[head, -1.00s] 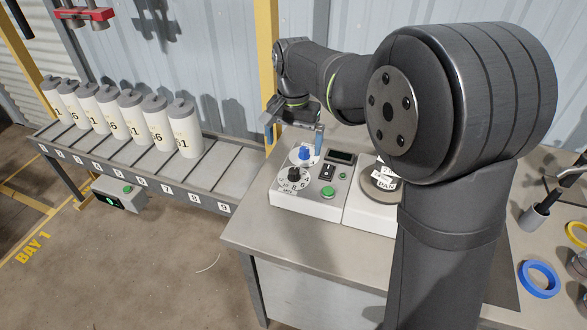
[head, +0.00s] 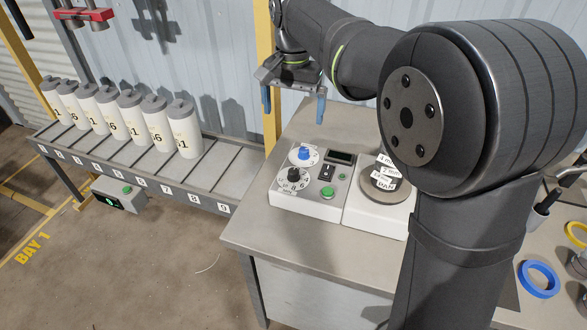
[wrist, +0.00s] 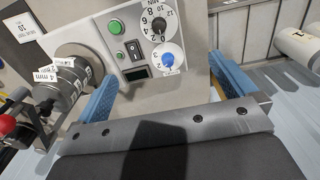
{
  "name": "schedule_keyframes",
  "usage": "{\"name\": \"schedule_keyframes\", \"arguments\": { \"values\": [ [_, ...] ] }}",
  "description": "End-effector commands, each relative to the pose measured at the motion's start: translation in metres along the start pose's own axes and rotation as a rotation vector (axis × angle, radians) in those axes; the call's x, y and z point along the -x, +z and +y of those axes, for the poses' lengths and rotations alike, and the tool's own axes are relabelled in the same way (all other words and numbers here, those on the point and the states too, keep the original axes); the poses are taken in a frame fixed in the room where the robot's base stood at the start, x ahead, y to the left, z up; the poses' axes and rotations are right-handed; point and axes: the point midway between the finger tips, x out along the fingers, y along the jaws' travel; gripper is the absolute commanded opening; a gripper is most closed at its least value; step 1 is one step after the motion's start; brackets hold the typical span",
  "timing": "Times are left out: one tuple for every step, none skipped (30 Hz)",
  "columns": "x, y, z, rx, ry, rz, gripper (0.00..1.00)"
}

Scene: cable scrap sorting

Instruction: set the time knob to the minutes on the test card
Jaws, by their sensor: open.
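The time knob is a black knob (head: 294,174) on a white dial marked in minutes, at the front left of the grey control box. It also shows in the wrist view (wrist: 158,25); its exact setting is too small to read. A blue knob (head: 304,153) on a smaller dial sits behind it. My gripper (head: 293,106) is open and empty, above and behind the box, apart from both knobs. In the wrist view its blue fingers (wrist: 162,72) frame the blue knob. A white card (wrist: 21,28) at the upper left seems to read 10, upside down.
The control box (head: 313,206) also has a black switch (head: 327,172), a green button (head: 328,192) and a dark display (head: 341,156). Several white cylinders stand on the roller conveyor (head: 222,180). The bench front is clear.

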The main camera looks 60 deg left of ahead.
Motion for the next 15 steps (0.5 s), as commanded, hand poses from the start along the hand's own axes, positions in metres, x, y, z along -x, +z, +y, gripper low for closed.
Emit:
{"name": "schedule_keyframes", "arguments": {
  "values": [
    [0.0042, -0.0002, -0.0002, 0.0, -0.001, 0.001, 1.0],
    [0.0056, 0.0, 0.0, 0.0, 0.0, 0.001, 1.0],
    [0.0069, 0.0001, 0.0001, 0.0, 0.0, 0.0, 1.0],
    [0.0075, 0.0002, 0.0002, 0.0, 0.0, 0.0, 1.0],
    [0.0078, 0.0003, 0.0002, 0.0, 0.0, -0.001, 1.0],
    [0.0079, 0.0003, 0.0002, 0.0, 0.0, -0.001, 1.0],
    [0.0079, 0.0003, 0.0002, 0.0, 0.0, -0.001, 1.0],
    [0.0078, 0.0003, 0.0002, 0.0, 0.0, -0.001, 1.0],
    [0.0078, 0.0003, 0.0002, 0.0, 0.0, -0.001, 1.0],
    [0.0078, 0.0003, 0.0002, 0.0, 0.0, 0.0, 1.0],
    [0.0077, 0.0003, 0.0002, 0.0, 0.0, 0.0, 0.98],
    [0.0077, 0.0002, 0.0002, 0.0, 0.0, 0.0, 0.9],
    [0.0077, 0.0002, 0.0002, 0.0, 0.0, 0.0, 0.84],
    [0.0077, 0.0002, 0.0002, 0.0, 0.0, 0.0, 0.78],
    [0.0077, 0.0002, 0.0002, 0.0, 0.0, 0.0, 0.71]
  ]
}}
